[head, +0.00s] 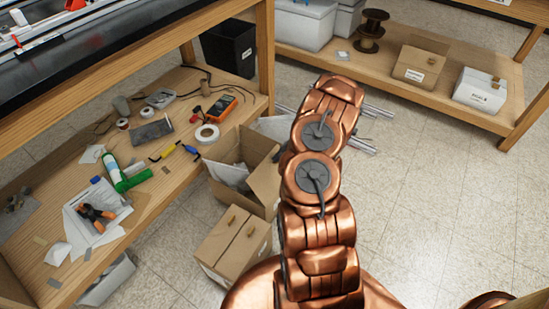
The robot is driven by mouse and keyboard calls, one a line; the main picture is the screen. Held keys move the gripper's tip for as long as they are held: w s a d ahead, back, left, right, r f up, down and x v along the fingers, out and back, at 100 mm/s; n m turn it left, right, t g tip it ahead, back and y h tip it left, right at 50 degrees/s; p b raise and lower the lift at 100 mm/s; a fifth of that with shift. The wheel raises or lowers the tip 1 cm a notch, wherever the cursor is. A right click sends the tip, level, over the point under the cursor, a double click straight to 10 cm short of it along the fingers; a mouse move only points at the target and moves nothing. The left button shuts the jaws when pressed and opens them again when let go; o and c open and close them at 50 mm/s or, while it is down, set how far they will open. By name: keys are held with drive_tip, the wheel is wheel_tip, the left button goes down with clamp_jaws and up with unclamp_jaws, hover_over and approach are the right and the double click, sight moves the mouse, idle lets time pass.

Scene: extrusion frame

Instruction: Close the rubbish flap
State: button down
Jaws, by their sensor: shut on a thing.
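An open cardboard box (228,198) stands on the floor by the workbench, with white papers inside. A flap (265,182) stands raised on its right side, beside my copper-coloured arm. I cannot tell for certain whether this is the rubbish flap; no label on this box is readable. My arm reaches up the middle of the picture, just right of the box. My gripper is not visible beyond the arm's far end, so its contact with any flap is hidden.
The wooden workbench (150,215) at left carries tape, tools, bottles and papers. A closed carton (235,248) stands in front of the open box. A black bin (230,47) is behind. Metal extrusions (375,111) lie beyond my arm. The tiled floor at right is clear.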

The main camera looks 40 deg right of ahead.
wheel_tip(320, 180, up, 2)
drive_tip(key=shift+s+r, duration=0.1)
drive_tip(key=shift+s+d+r, duration=0.1)
drive_tip(key=shift+d, duration=0.05)
drive_tip(key=s+d+r+t+y+b, duration=0.1)
drive_tip(key=s+d+r+t+b, duration=0.15)
drive_tip(key=s, duration=0.35)
drive_tip(key=s+d+r+t+b, duration=0.1)
drive_tip(key=s+d+r+b, duration=0.15)
drive_tip(key=s, duration=0.45)
drive_tip(key=b+x, duration=0.1)
drive_tip(key=x, duration=0.3)
drive_tip(key=b+x, duration=0.2)
drive_tip(key=x, duration=0.3)
drive_tip(key=a+b+x, duration=0.1)
drive_tip(key=b+x, duration=0.1)
drive_tip(key=x, duration=0.3)
drive_tip(key=shift+w+r, duration=0.1)
drive_tip(key=shift+r, duration=0.25)
drive_tip(key=shift+r+p, duration=0.2)
drive_tip(key=shift+p, duration=0.25)
